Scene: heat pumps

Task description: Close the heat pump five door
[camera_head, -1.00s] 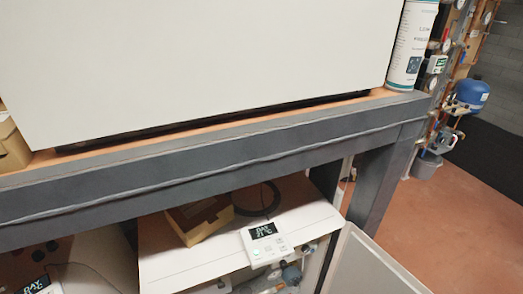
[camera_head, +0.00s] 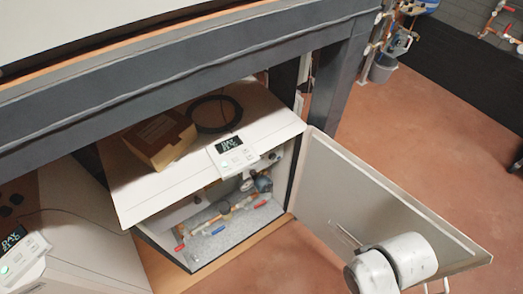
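The heat pump's door (camera_head: 375,205) stands wide open, swung out to the right of its cabinet. The cabinet (camera_head: 180,178) sits under the grey bench, with a white top and a display unit (camera_head: 232,153) on it. Its open front shows pipes and valves with red and blue handles. I see no number on it. A white rounded part of my arm (camera_head: 405,258) shows at the lower right, in front of the door's lower part. My gripper's fingers cannot be made out. I cannot tell whether the arm touches the door.
A cardboard box (camera_head: 160,138) and a black cable coil (camera_head: 215,113) lie on the cabinet top. The grey bench frame (camera_head: 200,85) runs above it, with a leg (camera_head: 340,85) behind the door. A second unit (camera_head: 75,235) is at the left. The reddish floor (camera_head: 440,150) is clear at right.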

